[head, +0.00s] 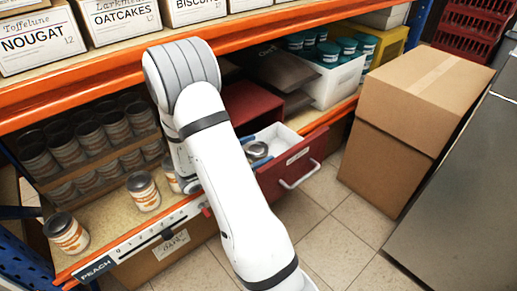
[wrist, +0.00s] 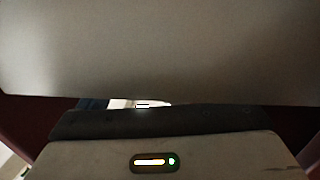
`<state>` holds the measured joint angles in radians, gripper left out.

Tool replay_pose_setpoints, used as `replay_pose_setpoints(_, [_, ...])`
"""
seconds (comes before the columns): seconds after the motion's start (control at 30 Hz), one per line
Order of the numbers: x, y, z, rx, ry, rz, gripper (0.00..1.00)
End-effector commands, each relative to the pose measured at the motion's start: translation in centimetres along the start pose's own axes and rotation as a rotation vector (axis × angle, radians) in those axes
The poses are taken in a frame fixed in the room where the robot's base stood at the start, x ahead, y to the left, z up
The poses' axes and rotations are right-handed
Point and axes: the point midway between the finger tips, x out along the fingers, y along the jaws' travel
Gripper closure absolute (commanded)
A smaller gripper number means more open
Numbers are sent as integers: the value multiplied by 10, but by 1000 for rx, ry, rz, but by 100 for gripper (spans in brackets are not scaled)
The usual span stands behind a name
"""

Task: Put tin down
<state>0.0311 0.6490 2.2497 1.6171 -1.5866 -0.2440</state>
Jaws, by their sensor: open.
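Tins with orange-and-white labels stand on the lower shelf (head: 112,222) in the head view. One tin (head: 66,233) is at the left front, another tin (head: 143,191) stands further right, and a third tin (head: 172,178) is partly hidden by my arm. My gripper is hidden behind my arm in the head view. The wrist view shows part of my gripper (wrist: 155,122), with a dark strip and a small lit indicator. It is open, with no tin seen in it. A large plain grey surface (wrist: 160,50) fills the top of that view, and I cannot tell what it is.
More tins (head: 100,128) stand in rows at the back. A red drawer (head: 300,172) is pulled out right of my arm, with a round metallic item (head: 256,150) inside. Cardboard boxes (head: 400,120) stand at the right. The orange beam (head: 80,90) crosses above the shelf. Floor is clear below the drawer.

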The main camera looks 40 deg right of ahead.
Motion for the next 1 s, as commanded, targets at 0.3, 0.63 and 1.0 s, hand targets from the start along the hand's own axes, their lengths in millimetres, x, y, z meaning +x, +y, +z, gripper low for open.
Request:
replay_pose_setpoints(0.3, [-50,-1,-5,-1,1,-7,11])
replay_pose_setpoints(0.63, [-109,0,-3,0,0,-2,11])
replay_pose_setpoints(1.0, [-120,0,-1,0,0,1,11])
